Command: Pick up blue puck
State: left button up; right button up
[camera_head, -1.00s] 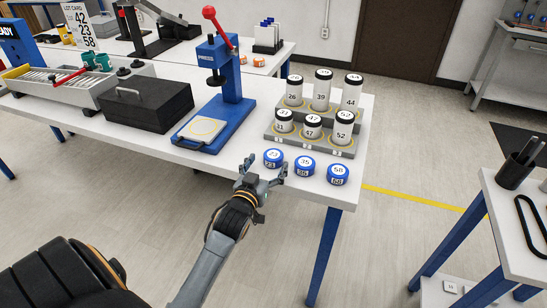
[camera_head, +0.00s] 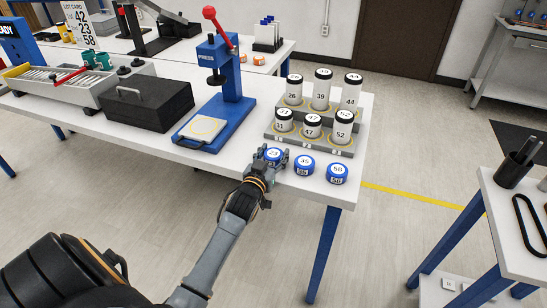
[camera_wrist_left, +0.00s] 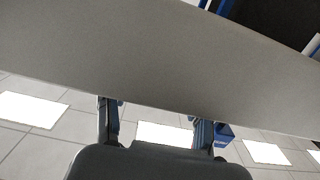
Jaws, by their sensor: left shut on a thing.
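Three blue pucks stand in a row at the front right of the white table. The left one, marked 23 (camera_head: 273,153), is between the fingers of my left gripper (camera_head: 271,159), which is shut on it. Its white top shows; the fingers and wrist hide part of its side. The middle puck, marked 35 (camera_head: 304,162), and the right puck, marked 58 (camera_head: 337,171), stand free to the right. In the left wrist view the two fingers (camera_wrist_left: 155,122) show, but the puck cannot be made out. My right gripper is not in view.
A grey stepped rack (camera_head: 345,148) with several numbered black-capped cylinders stands behind the pucks. A blue press (camera_head: 229,110) and a black case (camera_head: 147,108) stand to the left. The table's front edge is close below the pucks. Another table (camera_head: 512,225) stands at the right.

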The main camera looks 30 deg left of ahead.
aim_at(272, 154)
pick_arm(q)
jog(key=shift+r, duration=0.5)
jog(key=r, duration=0.3)
jog(key=shift+s+b, duration=0.2)
jog(key=shift+b, duration=0.1)
jog(key=s+a+r, duration=0.3)
jog(key=s+r, duration=0.6)
jog(key=s, duration=0.4)
jog(key=s+d+f+m+h, duration=0.1)
jog(key=d+f+h, duration=0.1)
jog(key=d, duration=0.9)
jog(key=s+d+f+m+h, duration=0.1)
jog(key=d+f+h, duration=0.1)
jog(key=d, duration=0.8)
jog(key=shift+d+f+m+t+b, duration=0.3)
jog(key=shift+d+f+m+b, duration=0.15)
jog(key=shift+f, duration=0.3)
